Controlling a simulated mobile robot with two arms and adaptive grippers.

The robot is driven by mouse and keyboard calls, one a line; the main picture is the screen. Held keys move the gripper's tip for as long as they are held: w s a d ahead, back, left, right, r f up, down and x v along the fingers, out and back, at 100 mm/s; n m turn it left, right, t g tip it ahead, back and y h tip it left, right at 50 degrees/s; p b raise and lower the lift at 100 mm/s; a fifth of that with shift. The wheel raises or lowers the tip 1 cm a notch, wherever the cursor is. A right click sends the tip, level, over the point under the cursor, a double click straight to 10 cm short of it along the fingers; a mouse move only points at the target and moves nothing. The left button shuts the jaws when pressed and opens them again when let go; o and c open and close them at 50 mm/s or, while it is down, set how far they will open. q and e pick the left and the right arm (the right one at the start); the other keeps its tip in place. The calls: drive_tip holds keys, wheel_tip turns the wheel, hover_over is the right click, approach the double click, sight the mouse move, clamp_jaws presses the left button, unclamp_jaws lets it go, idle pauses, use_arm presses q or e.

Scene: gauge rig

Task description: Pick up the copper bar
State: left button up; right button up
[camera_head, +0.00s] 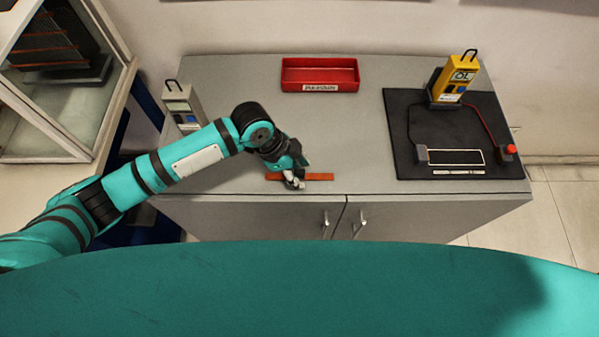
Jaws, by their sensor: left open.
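The copper bar (320,177) is a thin flat orange-brown strip lying on the grey cabinet top near its front edge, left of the middle. It runs left to right. My left gripper (294,181) is over the bar, left of its middle, pointing down with its jaws open. The fingers hide part of the bar. I cannot tell whether the fingers touch it. My right gripper is not in view.
A red tray (320,87) stands at the back of the grey cabinet top (340,130). A black mat (400,125) at right bears a yellow meter (454,80) with leads and terminal blocks. A grey device (182,105) stands at left, behind my left arm. A glass case (55,85) is far left.

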sight(298, 171)
use_arm(q)
drive_tip(key=shift+c, duration=0.4)
clamp_jaws()
drive_tip(key=shift+r, duration=0.1)
drive_tip(key=shift+r, duration=0.6)
wheel_tip(298, 171, up, 2)
drive_tip(key=shift+w+r+b, duration=0.1)
drive_tip(key=shift+r+b, duration=0.05)
drive_tip(key=shift+b, duration=0.4)
drive_tip(key=s+d+b, duration=0.1)
drive_tip(key=s+d, duration=0.2)
drive_tip(key=s, duration=0.4)
drive_tip(key=s+d+r+b, duration=0.1)
drive_tip(key=s+d, duration=0.2)
drive_tip(key=s, duration=0.5)
drive_tip(key=shift+d+r, duration=0.2)
